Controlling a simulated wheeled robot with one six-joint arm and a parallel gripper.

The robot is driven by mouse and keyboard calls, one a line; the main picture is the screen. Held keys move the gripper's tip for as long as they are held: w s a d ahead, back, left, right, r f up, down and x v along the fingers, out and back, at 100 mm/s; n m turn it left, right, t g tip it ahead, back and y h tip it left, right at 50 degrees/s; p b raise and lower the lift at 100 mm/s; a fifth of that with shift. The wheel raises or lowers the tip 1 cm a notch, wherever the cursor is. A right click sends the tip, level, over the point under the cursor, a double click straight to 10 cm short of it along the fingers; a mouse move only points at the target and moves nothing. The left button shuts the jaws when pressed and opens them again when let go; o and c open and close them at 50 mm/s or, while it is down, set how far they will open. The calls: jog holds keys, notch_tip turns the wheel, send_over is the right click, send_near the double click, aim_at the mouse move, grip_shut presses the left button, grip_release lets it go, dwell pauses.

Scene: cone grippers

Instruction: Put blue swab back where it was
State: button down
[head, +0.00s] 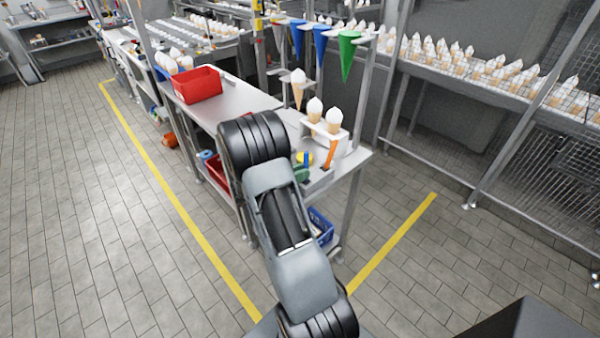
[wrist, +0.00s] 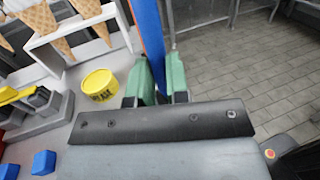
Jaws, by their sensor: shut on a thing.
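The blue swab (wrist: 150,38) is a long blue strip with an orange edge, in the wrist view. It stands between the two green fingers of my gripper (wrist: 161,70), which are shut on it, and runs up out of the picture. In the head view my arm hides most of the gripper. An orange strip (head: 331,153) shows there at the right end of the table, in front of the cone stand; I cannot tell for sure that it is the held piece. The swab's far end is out of the wrist view.
A white cone stand (head: 340,142) and a yellow tub (wrist: 98,85) are left of the gripper in the wrist view. Small blue blocks (wrist: 44,162) lie at lower left. A red bin (head: 197,85) is on the table. Blue and green cones (head: 348,50) hang above.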

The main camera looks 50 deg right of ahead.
jog(key=shift+f+b, duration=0.45)
jog(key=shift+f, duration=0.2)
jog(key=c, duration=1)
grip_release()
jog(key=shift+c, duration=0.2)
jog(key=b+v, duration=0.2)
jog(key=v, duration=1.1)
jog(key=shift+a, duration=0.4)
